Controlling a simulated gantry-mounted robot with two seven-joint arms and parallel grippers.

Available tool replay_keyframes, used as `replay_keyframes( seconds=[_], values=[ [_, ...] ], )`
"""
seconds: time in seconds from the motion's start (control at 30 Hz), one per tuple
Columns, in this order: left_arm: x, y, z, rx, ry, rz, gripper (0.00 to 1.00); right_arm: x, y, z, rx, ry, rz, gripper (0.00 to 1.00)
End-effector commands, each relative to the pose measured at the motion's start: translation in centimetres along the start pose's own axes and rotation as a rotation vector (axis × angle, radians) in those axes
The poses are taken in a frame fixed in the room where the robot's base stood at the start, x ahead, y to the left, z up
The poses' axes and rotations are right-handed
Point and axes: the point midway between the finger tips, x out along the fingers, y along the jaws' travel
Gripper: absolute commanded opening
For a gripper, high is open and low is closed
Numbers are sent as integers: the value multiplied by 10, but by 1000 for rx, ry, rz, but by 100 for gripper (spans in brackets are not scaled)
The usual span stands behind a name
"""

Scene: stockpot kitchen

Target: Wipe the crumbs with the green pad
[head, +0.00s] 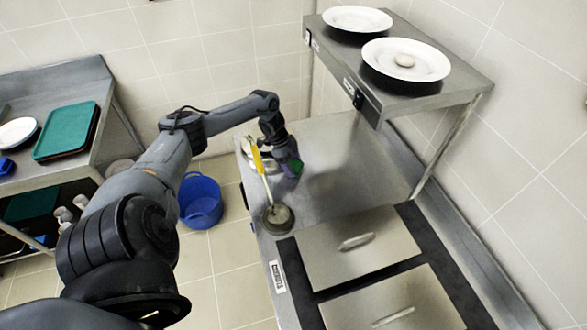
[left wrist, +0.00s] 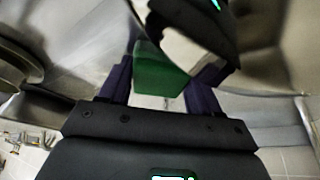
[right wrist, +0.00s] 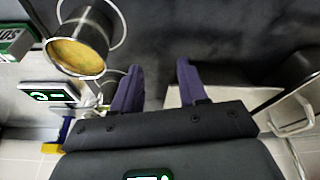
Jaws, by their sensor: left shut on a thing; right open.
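The green pad (head: 295,167) is in my left gripper (head: 287,160), low over the steel counter (head: 340,150) near its far left end. In the left wrist view the green pad (left wrist: 160,75) sits between the two fingers of the left gripper (left wrist: 165,82), which is shut on it. I cannot tell whether the pad touches the counter. No crumbs can be made out in the head view. My right gripper (right wrist: 158,80) shows only in the right wrist view, where it is open with nothing between its fingers.
A yellow-handled utensil (head: 258,160) leans by a small round pot (head: 278,218) at the counter's left edge. A raised shelf (head: 450,90) with two white plates stands at the right. A blue bucket (head: 200,202) is on the floor. A metal container (right wrist: 80,42) is beside the right gripper.

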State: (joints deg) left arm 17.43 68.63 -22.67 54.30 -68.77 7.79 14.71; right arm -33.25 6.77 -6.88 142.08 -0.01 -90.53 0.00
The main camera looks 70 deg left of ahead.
Motion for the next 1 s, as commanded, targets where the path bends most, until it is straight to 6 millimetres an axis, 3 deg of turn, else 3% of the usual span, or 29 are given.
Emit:
replay_keyframes(
  seconds=[0.47, 1.0],
  values=[
    [-4, 1, 2, -2, -10, 3, 39, -6, 0, -2, 3, 1, -2, 43],
    [-52, 1, -20, 0, -4, 1, 39, -51, 3, -16, -7, -1, 5, 43]
  ],
)
